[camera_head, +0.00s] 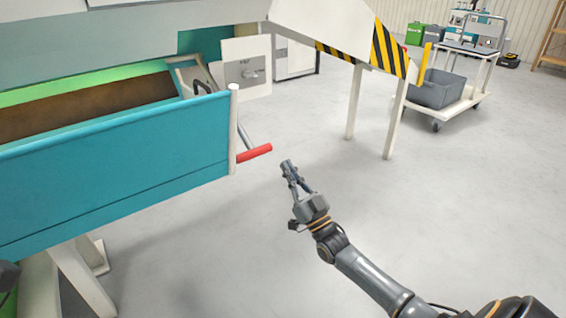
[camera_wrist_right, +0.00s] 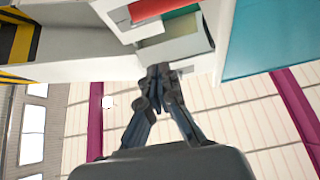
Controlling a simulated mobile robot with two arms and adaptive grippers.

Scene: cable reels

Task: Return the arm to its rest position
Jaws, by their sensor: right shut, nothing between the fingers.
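My right gripper (camera_head: 288,167) is shut and empty in the head view, held over the open floor. Its fingertips are just right of a red-handled lever (camera_head: 255,153) on the teal machine, with a visible gap in the picture. In the right wrist view the shut fingertips (camera_wrist_right: 160,72) meet with nothing between them. At the lower left edge of the head view is a dark part, too cut off to identify. I cannot make out my left gripper.
The teal machine panel (camera_head: 120,165) fills the left. A trolley (camera_head: 470,100) with a grey bin (camera_head: 437,90) stands at the far right. The floor (camera_head: 430,200) around my right arm is clear.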

